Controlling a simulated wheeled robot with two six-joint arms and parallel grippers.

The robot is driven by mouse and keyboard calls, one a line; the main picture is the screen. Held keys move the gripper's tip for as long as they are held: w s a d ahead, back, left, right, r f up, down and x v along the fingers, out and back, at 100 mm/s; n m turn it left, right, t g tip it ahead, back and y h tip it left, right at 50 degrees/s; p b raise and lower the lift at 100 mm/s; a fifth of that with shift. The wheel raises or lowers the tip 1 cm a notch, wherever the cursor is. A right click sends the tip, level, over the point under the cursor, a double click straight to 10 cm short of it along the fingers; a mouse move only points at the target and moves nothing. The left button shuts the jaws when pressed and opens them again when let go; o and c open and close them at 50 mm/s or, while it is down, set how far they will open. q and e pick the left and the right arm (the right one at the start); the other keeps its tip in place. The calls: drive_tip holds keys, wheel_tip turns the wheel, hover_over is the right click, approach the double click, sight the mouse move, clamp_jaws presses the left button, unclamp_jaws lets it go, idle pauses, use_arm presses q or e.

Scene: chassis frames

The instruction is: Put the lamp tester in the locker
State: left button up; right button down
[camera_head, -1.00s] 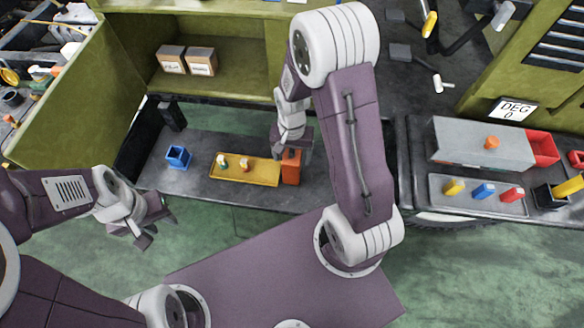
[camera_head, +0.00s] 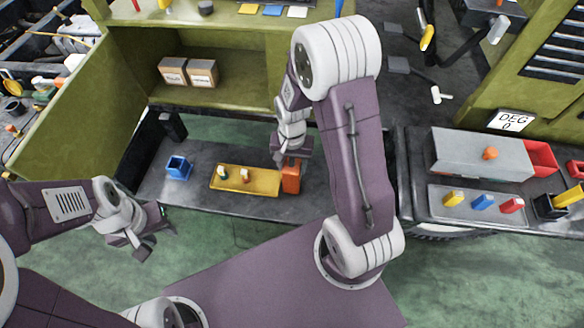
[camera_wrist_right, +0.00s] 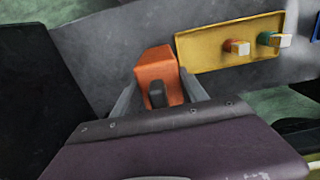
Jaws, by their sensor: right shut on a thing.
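The lamp tester seems to be the orange block (camera_head: 291,179) with a dark part, standing on the dark bench at the right end of the yellow tray. My right gripper (camera_head: 290,160) is shut on it from above. In the right wrist view the orange block (camera_wrist_right: 156,66) sits between the two fingers of my right gripper (camera_wrist_right: 158,92). The locker (camera_head: 235,94) is the olive cabinet behind the bench, its door (camera_head: 75,105) swung open to the left. My left gripper (camera_head: 150,238) is open and empty, in front of the bench at the left.
Two cardboard boxes (camera_head: 188,72) stand inside the locker at the left; its right side looks free. A yellow tray (camera_head: 262,187) with small pieces and a blue bin (camera_head: 179,167) are on the bench. A grey case (camera_head: 470,153) is at the right.

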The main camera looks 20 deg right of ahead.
wheel_tip(320, 180, up, 4)
drive_tip(key=shift+d+f+p, duration=0.1)
drive_tip(key=shift+f+p, duration=0.05)
drive_tip(key=shift+p, duration=0.35)
drive_tip(key=s+d+r+p, duration=0.2)
drive_tip(key=s+d+r, duration=0.3)
drive_tip(key=s, duration=0.5)
drive_tip(key=shift+d+r, duration=0.35)
drive_tip(key=shift+r, duration=0.25)
drive_tip(key=w+a+r+n+p, duration=0.6)
drive_tip(key=w+a+r+p, duration=0.1)
drive_tip(key=w+p, duration=0.3)
drive_tip(key=shift+w+a+r+n, duration=0.15)
drive_tip(key=shift+w+r+n, duration=0.15)
drive_tip(key=shift+n, duration=0.1)
drive_tip(key=shift+w+f, duration=0.1)
